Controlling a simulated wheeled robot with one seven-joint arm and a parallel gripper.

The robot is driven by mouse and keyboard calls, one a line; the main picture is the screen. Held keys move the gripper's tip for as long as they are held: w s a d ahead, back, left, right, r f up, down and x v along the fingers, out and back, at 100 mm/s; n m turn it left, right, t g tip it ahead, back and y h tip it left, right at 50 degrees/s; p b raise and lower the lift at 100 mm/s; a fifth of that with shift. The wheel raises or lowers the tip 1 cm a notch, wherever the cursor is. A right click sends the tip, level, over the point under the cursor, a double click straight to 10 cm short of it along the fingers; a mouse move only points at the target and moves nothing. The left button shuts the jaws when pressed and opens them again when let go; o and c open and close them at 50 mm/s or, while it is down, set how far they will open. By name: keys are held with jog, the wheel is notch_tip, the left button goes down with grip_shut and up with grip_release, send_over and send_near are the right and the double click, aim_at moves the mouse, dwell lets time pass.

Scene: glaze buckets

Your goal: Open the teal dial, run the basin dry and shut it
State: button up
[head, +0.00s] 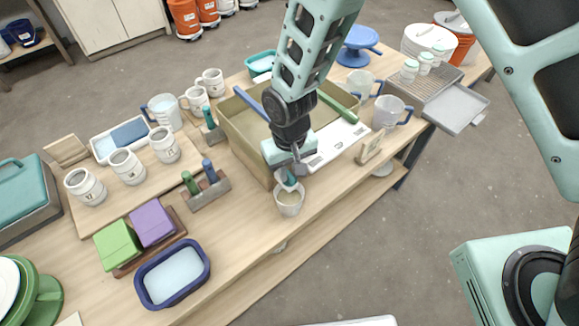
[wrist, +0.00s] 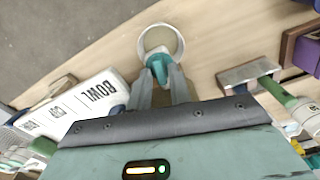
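The olive basin (head: 238,127) stands on the wooden table, and a strip of it shows between my fingers in the wrist view (wrist: 161,95). The teal dial (head: 290,180) is low on its near side, and it also shows in the wrist view (wrist: 157,66). My gripper (head: 288,170) reaches down to the dial; in the wrist view its fingertips (wrist: 159,72) lie against both sides of it and look shut on it. A white cup (head: 289,205) with tan inside stands right below the dial. The basin's inside is partly hidden by my arm.
A white board marked BOWL (wrist: 95,95) lies beside the basin. A small rack (head: 207,193) with green and blue handles stands left of the cup. Mugs, a blue-rimmed tub (head: 172,273) and coloured blocks fill the left. Bare tabletop lies in front of the cup.

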jog(key=shift+f, duration=0.25)
grip_shut()
jog(key=shift+m, duration=0.4)
jog(key=m+b, duration=0.1)
jog(key=m, duration=0.3)
jog(key=shift+m, duration=0.4)
jog(key=m+p, duration=0.1)
jog(key=m, duration=0.4)
jog(key=shift+r, duration=0.1)
jog(key=m+p, duration=0.1)
jog(key=m, duration=0.3)
jog(key=shift+m, duration=0.3)
